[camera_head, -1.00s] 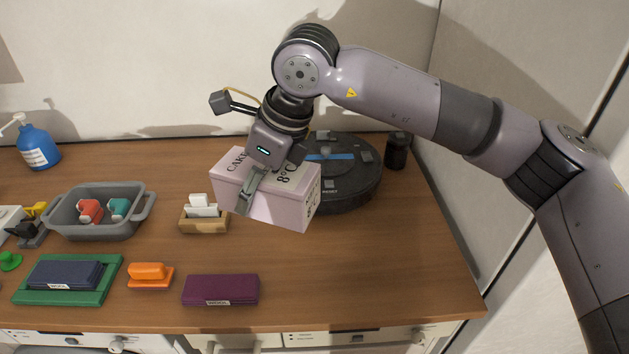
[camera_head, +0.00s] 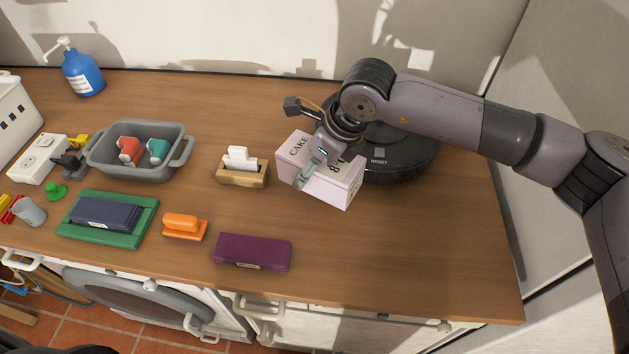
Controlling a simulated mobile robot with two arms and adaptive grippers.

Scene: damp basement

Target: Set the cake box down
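The cake box (camera_head: 337,188) is a pale pink carton with "CAKE" printed on top, in the middle right of the head view. My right gripper (camera_head: 310,176) is shut on its upper left part, with one finger showing on the front face. The other finger is hidden. The box is at or just above the wooden counter (camera_head: 380,255); I cannot tell whether its bottom touches. It sits in front of a round dark device (camera_head: 405,160). My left gripper is not in view.
A small wooden card holder (camera_head: 243,178) stands just left of the box. A purple case (camera_head: 252,252) and an orange stapler-like object (camera_head: 184,226) lie in front. A grey tub (camera_head: 138,165) stands further left. The counter's front right is clear.

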